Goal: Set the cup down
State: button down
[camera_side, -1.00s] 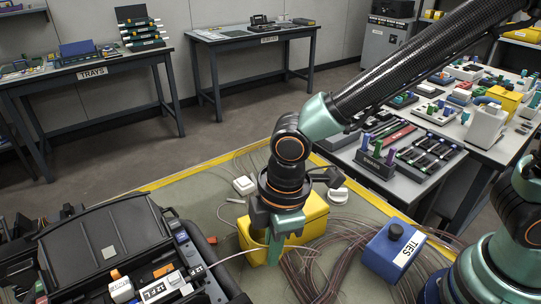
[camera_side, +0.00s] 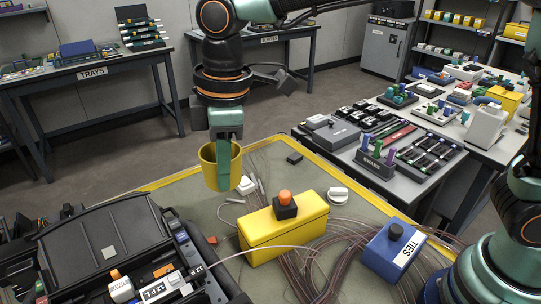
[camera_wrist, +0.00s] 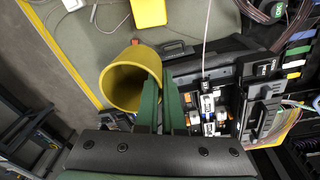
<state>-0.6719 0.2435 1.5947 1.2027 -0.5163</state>
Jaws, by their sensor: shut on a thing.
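The yellow cup (camera_side: 208,168) is at the back left of the work table in the side view, its rim up. My gripper (camera_side: 223,178) is shut on its wall, with the green fingers pointing down at the cup's right side. In the wrist view the cup (camera_wrist: 124,82) shows its open mouth, and the fingers of my gripper (camera_wrist: 163,95) meet its right wall. The inside looks empty. The cup overlaps the table's yellow edge in the side view; I cannot tell how far its base is above the mat.
A yellow box (camera_side: 268,240) stands mid-table with a black block with an orange top (camera_side: 286,205) on it. An open black case (camera_side: 110,250) is at front left. Loose fibres and a blue TIES box (camera_side: 392,255) lie right. A small white block (camera_side: 246,186) is near the cup.

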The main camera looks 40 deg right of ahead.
jog(key=w+d+f+m, duration=0.1)
jog(key=w+f+m, duration=0.1)
jog(key=w, duration=1.6)
notch_tip(320, 180, down, 20)
jog(key=shift+w+f, duration=0.1)
jog(key=shift+w, duration=0.05)
jog(key=c, duration=1)
grip_release()
jog(key=shift+f, duration=0.15)
jog(key=shift+c, duration=0.2)
